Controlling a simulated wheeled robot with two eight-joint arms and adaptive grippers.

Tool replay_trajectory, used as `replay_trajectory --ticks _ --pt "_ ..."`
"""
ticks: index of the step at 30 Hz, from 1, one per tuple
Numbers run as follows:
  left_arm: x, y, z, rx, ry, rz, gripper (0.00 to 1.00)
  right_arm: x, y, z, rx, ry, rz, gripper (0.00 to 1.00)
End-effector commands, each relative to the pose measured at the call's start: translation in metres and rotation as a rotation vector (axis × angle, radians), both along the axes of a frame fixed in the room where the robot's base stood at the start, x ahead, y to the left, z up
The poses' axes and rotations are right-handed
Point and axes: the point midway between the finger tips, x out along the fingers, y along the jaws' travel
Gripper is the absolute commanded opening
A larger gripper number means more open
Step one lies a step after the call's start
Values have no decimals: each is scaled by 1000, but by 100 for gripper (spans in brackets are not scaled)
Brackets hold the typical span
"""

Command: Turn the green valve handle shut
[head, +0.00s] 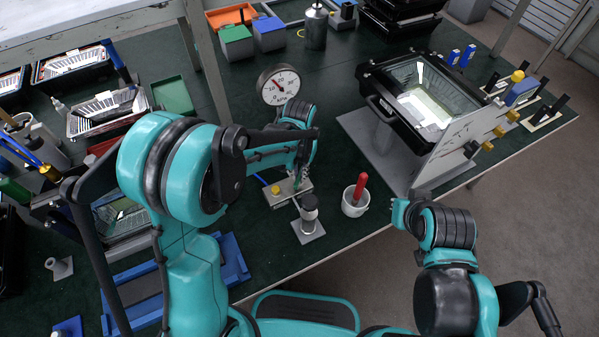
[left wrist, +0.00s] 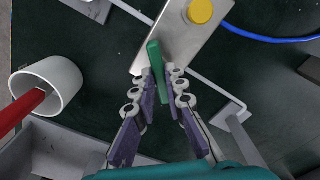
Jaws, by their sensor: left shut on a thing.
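The green valve handle (left wrist: 157,62) is a narrow bar at the edge of a metal plate (left wrist: 185,35) with a yellow knob (left wrist: 200,11). In the left wrist view my left gripper (left wrist: 160,75) is shut on the handle, one finger on each side. The handle points roughly up the picture, slightly tilted. In the head view my left gripper (head: 299,180) is low over the plate and partly hides the handle. My right arm is at the right, past the table's front edge; its fingers (head: 408,213) are too unclear to judge.
A pressure gauge (head: 279,85) stands behind my left gripper. A white cup (head: 355,200) with a red-handled tool and a dark-capped post (head: 309,211) stand close by. An open floodlight housing (head: 420,95) is at the right, and trays are at the left.

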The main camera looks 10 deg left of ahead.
Motion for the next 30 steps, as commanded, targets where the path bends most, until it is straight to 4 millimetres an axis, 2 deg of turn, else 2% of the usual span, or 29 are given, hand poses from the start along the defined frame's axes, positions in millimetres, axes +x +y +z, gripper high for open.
replay_trajectory --ticks 18,30 --pt "-3 -1 -3 -2 7 -555 0 0 0 1 0 0 0 0" --pt "-4 -1 -3 -2 8 -750 0 0 0 1 0 0 0 0"
